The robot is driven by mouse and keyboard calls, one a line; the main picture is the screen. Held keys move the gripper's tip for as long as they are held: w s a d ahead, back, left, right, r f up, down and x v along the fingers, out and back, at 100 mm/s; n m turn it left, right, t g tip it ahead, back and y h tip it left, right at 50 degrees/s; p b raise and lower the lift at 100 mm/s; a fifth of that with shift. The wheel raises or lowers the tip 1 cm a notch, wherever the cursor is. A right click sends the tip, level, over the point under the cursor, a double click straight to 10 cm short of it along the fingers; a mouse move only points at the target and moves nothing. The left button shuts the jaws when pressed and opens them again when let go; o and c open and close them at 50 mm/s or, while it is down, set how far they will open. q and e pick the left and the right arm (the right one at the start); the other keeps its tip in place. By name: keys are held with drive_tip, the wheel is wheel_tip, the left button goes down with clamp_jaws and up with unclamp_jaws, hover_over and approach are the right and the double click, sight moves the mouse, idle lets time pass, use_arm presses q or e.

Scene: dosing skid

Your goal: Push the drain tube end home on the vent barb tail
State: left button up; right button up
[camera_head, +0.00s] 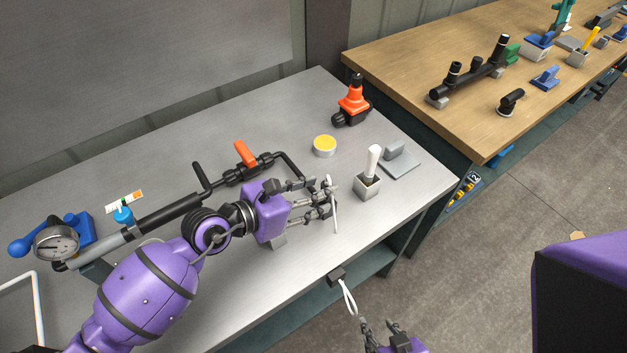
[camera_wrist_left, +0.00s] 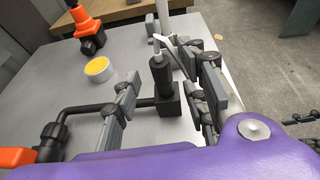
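The black pipe line with its orange-handled valve (camera_head: 245,153) ends in an elbow at my left gripper. In the left wrist view a dark block with an upright black barb (camera_wrist_left: 162,75) stands at the pipe's end, a pale piece at its tip. My left gripper (camera_head: 312,198) is open; its fingers (camera_wrist_left: 164,95) stand on both sides of that upright part, with gaps. A thin white strip, possibly the tube (camera_wrist_left: 222,72), runs behind the right finger; its end is hidden. My right gripper (camera_head: 382,330) looks open below the table's front edge, beside a white loop (camera_head: 347,297).
A wooden bench (camera_head: 440,60) stands beyond.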

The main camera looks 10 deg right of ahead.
use_arm(q)
drive_tip(key=v, duration=1)
drive_tip(key=shift+s+a+r, duration=0.1)
drive_tip(key=shift+s+a, duration=0.05)
drive_tip(key=shift+a, duration=0.2)
